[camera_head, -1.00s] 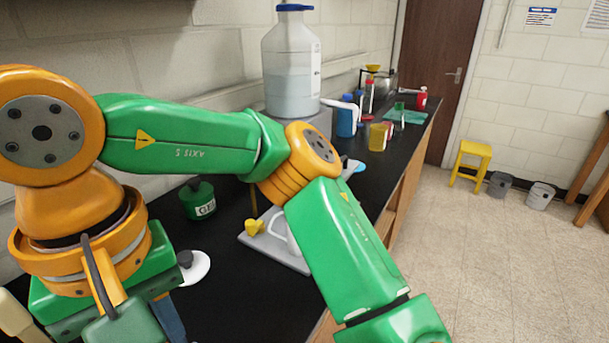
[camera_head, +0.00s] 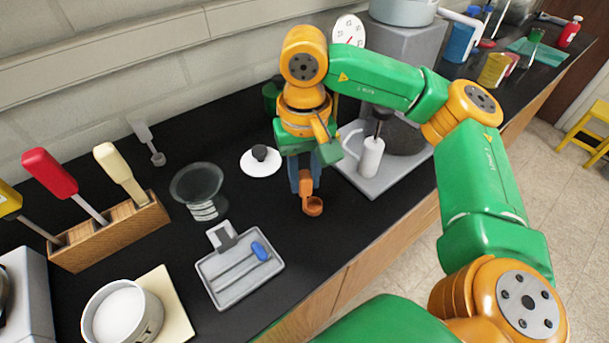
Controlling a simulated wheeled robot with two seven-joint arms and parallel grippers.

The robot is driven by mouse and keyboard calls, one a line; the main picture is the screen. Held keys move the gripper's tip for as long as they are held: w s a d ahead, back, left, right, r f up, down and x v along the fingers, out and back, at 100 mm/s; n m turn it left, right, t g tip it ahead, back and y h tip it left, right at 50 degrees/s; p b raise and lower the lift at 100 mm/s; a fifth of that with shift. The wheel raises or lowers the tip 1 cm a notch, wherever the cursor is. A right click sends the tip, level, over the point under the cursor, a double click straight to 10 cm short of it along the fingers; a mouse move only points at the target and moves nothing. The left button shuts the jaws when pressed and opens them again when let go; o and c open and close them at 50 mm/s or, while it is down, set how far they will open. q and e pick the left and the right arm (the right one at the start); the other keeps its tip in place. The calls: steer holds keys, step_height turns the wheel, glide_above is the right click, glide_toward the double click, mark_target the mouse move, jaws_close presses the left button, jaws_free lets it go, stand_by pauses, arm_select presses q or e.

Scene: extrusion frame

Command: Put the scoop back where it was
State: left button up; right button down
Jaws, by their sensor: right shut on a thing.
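My right gripper (camera_head: 306,187) points down over the black bench, near the middle of the picture. It is shut on a small copper-brown scoop (camera_head: 313,206), whose cup shows just below the fingers. The fingers hide most of its handle. I cannot tell if the cup touches the bench. A grey scoop-like tool (camera_head: 150,145) lies on the bench near the wall at the left. My left gripper is out of view.
A wooden block (camera_head: 110,232) holds several handled tools at the left. A grey tray (camera_head: 240,280) with a blue-handled tool lies in front, near a glass bowl (camera_head: 197,183). A white lid (camera_head: 261,162) is left of the gripper. A grey plate (camera_head: 370,185) with a white bottle is at its right.

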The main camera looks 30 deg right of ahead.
steer(key=shift+f, duration=0.35)
steer(key=shift+f, duration=0.15)
steer(key=shift+f+b, duration=0.15)
steer(key=shift+b, duration=0.15)
steer(key=c, duration=0.7)
jaws_free()
steer(key=shift+o, duration=0.2)
steer(key=shift+r, duration=0.3)
step_height(320, 180, up, 5)
steer(key=shift+f, duration=0.15)
step_height(320, 180, up, 7)
steer(key=p, duration=0.3)
